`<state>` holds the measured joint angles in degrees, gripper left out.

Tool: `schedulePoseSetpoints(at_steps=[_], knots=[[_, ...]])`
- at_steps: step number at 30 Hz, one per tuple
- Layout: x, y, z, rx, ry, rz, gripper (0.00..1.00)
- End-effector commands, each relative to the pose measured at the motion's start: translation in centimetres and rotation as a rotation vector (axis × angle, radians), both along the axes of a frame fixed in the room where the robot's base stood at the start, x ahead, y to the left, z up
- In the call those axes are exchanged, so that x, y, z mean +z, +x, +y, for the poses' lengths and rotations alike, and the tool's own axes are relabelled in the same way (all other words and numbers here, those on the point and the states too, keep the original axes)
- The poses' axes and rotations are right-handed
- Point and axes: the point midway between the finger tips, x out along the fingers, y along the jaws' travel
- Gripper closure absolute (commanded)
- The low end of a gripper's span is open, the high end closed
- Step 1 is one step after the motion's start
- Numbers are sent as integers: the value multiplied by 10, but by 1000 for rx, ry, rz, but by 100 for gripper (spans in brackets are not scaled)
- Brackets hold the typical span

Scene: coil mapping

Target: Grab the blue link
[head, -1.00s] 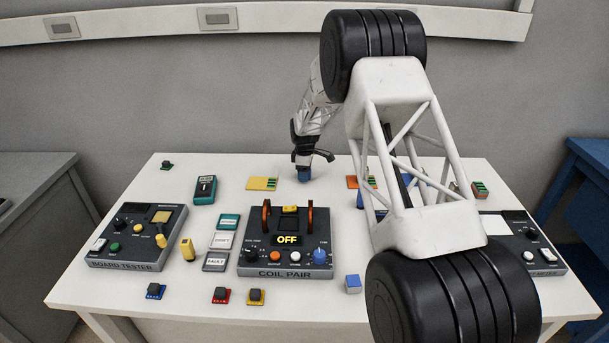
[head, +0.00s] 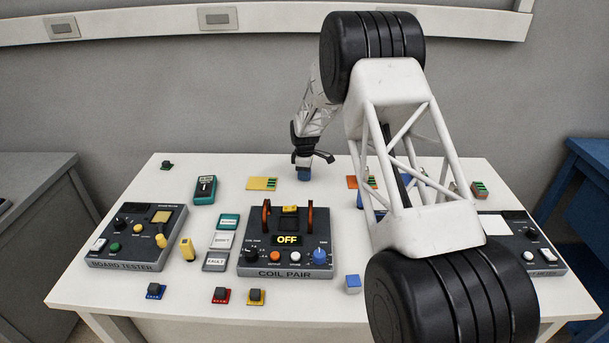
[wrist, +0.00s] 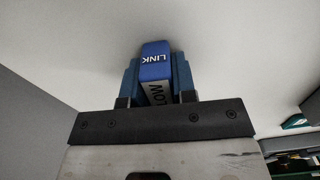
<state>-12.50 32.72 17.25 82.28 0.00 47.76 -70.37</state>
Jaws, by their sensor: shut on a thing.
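The blue link (wrist: 155,66) sits between the two fingers of my gripper (wrist: 157,85) in the wrist view. I cannot tell from the head view whether the link touches the table top.
The COIL PAIR unit (head: 286,257), its display reading OFF, stands in front with two orange handles. Another blue block (head: 353,284) is near the front. My arm hides part of the right side.

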Motion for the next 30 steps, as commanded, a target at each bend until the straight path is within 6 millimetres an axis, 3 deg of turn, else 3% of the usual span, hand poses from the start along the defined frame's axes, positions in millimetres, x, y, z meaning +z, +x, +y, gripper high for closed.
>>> schedulePoseSetpoints(at_steps=[14, 23, 30], knots=[[6, 0, 0, 0, 0, -1, 98], [39, 1, 0, 0, 1, -3, 98], [39, -30, -6, 0, 0, -1, 98]])
